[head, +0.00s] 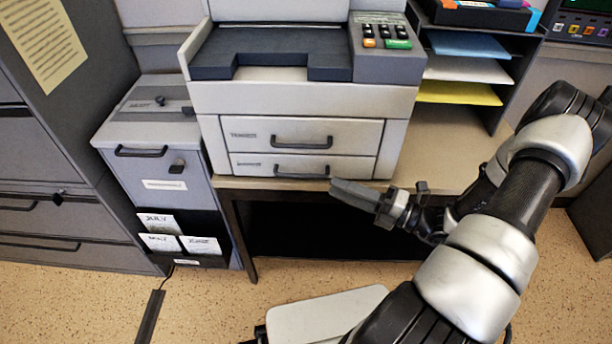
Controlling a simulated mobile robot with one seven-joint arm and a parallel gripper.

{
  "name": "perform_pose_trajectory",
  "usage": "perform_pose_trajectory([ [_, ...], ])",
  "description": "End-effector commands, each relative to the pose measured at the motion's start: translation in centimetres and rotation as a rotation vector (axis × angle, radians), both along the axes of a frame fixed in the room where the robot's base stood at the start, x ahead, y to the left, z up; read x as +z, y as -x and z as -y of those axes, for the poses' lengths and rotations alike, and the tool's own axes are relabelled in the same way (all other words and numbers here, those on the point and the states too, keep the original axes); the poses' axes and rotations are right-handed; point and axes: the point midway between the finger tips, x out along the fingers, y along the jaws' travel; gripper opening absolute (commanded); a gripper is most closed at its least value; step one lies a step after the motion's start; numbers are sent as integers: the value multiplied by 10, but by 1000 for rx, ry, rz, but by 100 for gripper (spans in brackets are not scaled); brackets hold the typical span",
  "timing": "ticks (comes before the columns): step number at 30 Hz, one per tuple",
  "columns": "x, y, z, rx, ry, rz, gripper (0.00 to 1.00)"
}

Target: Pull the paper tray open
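The printer (300,100) stands on a beige table. Its front has two closed drawers, one above the other. The upper drawer (230,137) has a dark bar handle (301,143), and the lower, shallower drawer (245,163) has a similar handle (302,173). Both fronts look flush with the printer body. The labels are too small to read surely. My gripper (345,190) is in front of and just below the right end of the lower handle, pointing left. Whether it touches the handle cannot be told. Its fingers are seen edge-on, so their gap does not show.
A grey bin cabinet (158,160) with paper cards stands left of the table (448,150). Dark filing drawers (40,215) are at the far left. A paper shelf (500,110) stands right of the printer. A cable strip (150,315) lies on the floor.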

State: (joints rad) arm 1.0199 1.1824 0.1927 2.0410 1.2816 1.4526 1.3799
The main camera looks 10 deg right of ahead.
Motion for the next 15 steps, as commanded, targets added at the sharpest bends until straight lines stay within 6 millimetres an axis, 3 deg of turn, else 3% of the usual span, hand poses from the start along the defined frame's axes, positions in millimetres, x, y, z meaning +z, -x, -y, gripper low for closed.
perform_pose_trajectory([
  [6, 3, -28, -39, 4, 0, 0, 28],
  [15, 6, -55, -73, 3, 2, 0, 28],
])
